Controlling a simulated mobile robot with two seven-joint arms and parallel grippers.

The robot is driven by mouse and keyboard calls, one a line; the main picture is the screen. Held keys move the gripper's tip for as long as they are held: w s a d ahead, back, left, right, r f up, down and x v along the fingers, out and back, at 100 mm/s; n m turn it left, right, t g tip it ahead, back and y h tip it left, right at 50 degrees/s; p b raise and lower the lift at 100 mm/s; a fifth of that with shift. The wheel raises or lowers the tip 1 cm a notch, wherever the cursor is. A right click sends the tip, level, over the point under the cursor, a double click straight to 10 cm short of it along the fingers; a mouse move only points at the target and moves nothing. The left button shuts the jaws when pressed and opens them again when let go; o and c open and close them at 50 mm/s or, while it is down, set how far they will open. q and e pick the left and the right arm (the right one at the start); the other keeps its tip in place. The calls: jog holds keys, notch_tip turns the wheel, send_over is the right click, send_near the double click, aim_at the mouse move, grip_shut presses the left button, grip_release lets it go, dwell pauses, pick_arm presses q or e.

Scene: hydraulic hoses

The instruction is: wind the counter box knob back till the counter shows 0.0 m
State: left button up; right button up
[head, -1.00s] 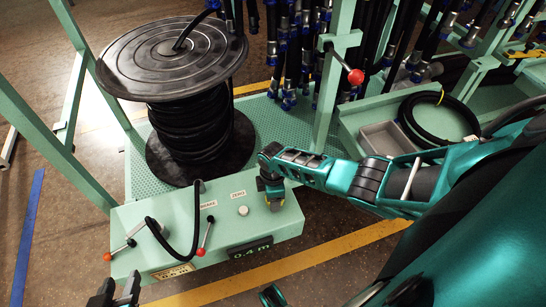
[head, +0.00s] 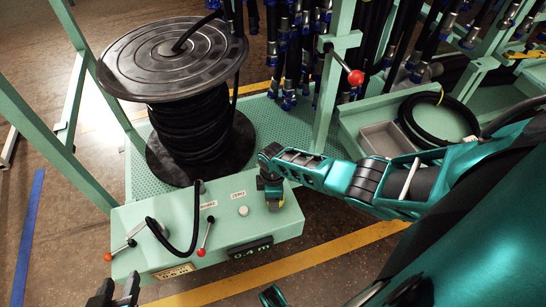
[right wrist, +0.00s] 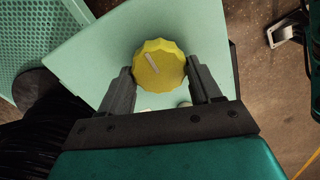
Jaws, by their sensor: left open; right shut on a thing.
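The counter box (head: 140,215) is a pale green box in front of the hose reel. Its black counter display (head: 250,248) on the front reads 0.4 m. In the right wrist view the yellow ribbed knob (right wrist: 160,66), with a pale pointer mark, sits between the two fingers of my right gripper (right wrist: 161,82), which is shut on it. In the head view my right gripper (head: 271,192) points down at the box's right end and mostly hides the knob. My left gripper (head: 118,288) is open and empty at the bottom left, in front of the box.
A reel of black hose (head: 188,125) stands behind the box. A red-tipped lever (head: 206,234), a white button (head: 243,211) and a black hose loop (head: 190,240) are on the box. A green post with a red-knobbed handle (head: 355,77) rises behind my right arm.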

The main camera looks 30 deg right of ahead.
jog(key=shift+w+a+m+p, duration=0.15)
jog(key=shift+m+p, duration=0.25)
jog(key=shift+m, duration=1.7)
dwell(1.5)
jog(key=shift+w+d+m+p, duration=0.1)
jog(key=shift+m+p, duration=0.1)
jog(key=shift+m, duration=0.95)
jog(key=shift+d+m+p, duration=0.1)
jog(key=shift+m+p, duration=0.05)
jog(key=shift+m, duration=1)
dwell(2.1)
